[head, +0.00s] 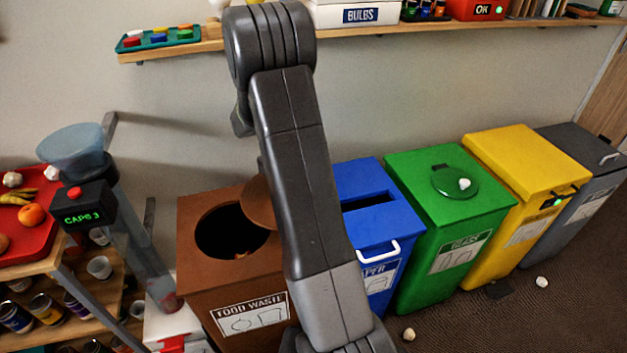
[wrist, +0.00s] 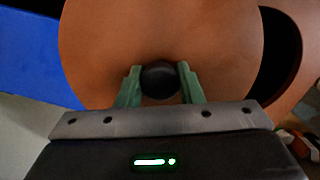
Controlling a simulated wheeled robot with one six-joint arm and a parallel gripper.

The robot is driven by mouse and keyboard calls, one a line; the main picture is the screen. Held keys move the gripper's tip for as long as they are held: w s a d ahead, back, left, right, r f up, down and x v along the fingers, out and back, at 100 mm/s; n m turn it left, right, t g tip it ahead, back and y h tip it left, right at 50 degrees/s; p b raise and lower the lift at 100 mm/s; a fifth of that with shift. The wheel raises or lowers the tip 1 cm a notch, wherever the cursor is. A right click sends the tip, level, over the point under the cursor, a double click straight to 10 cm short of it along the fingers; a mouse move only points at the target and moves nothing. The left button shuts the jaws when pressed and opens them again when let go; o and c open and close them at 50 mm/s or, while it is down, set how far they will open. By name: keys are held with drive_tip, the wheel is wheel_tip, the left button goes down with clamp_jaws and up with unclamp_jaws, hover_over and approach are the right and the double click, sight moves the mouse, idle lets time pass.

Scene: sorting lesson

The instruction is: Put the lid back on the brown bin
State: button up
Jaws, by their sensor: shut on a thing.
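The brown bin (head: 195,245), labelled FOOD WASTE, stands left of the blue bin with its round opening uncovered on the left in the head view. The brown round lid (head: 258,204) shows only as a sliver beside my arm, near the right of the opening; my arm hides the rest. In the wrist view my gripper (wrist: 159,74) has its green fingers shut on the dark knob (wrist: 160,82) of the lid (wrist: 165,35). A dark crescent of the opening (wrist: 284,55) shows right of the lid. Whether the lid touches the bin cannot be told.
The blue bin (head: 405,222) stands close on the right, then the green (head: 415,168), yellow (head: 510,150) and grey bins (head: 585,150). A caps machine (head: 85,207) and shelf stand at left. A wall shelf (head: 400,33) runs above. Small white things (head: 541,282) lie on the floor.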

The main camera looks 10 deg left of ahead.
drive_tip(key=s+a+r+n+p, duration=0.1)
drive_tip(key=s+a+n, duration=0.3)
drive_tip(key=a, duration=0.3)
drive_tip(key=s+a+n+p, duration=0.1)
drive_tip(key=s+a+n, duration=0.2)
drive_tip(key=s+a, duration=0.3)
wheel_tip(320, 180, down, 6)
drive_tip(key=w+b, duration=0.1)
drive_tip(key=b, duration=0.3)
drive_tip(key=shift+w+a+f+t+b, duration=0.2)
drive_tip(key=shift+a+t+b, duration=0.1)
drive_tip(key=shift+a+b, duration=0.1)
drive_tip(key=shift+f, duration=0.1)
idle(1.6)
drive_tip(key=o, duration=1.6)
